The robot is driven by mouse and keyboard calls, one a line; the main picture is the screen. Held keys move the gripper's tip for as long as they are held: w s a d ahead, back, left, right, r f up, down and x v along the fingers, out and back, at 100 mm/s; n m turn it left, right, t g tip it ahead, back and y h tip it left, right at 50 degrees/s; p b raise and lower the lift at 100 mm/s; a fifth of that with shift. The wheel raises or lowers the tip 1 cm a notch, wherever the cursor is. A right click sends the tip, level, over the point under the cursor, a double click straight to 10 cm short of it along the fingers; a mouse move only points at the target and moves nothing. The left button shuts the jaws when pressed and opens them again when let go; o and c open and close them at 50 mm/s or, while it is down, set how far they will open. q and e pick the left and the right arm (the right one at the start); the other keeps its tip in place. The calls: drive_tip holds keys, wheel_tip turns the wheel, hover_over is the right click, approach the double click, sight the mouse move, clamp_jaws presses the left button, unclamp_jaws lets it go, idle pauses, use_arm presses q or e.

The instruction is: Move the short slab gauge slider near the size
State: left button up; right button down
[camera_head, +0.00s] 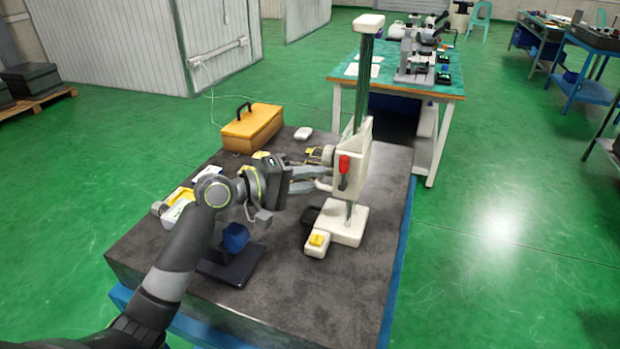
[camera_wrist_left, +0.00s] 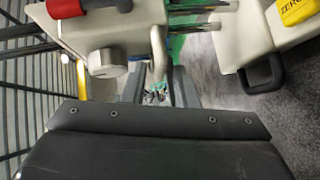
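The gauge slider (camera_head: 351,165) is a cream block with a red lever (camera_head: 344,164), low on the upright column (camera_head: 369,85) of the gauge. The column stands on a cream base (camera_head: 343,222) with a yellow button (camera_head: 318,239). In the left wrist view the slider (camera_wrist_left: 125,35) shows a round knob and a curved cream handle (camera_wrist_left: 158,52). My left gripper (camera_head: 318,180) is at the slider's left side. Its fingers (camera_wrist_left: 160,88) are apart, with the handle between or just beyond their tips; contact cannot be told. My right gripper is out of view.
The gauge stands on a dark granite table (camera_head: 300,290). A yellow toolbox (camera_head: 252,128) and a small white item (camera_head: 303,133) are behind. A dark stand with a blue piece (camera_head: 236,238) lies below my left arm. The table's front right is clear.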

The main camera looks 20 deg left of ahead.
use_arm(q)
clamp_jaws()
drive_tip(key=shift+f+p, duration=0.1)
drive_tip(key=shift+p, duration=0.3)
drive_tip(key=shift+o, duration=1)
unclamp_jaws()
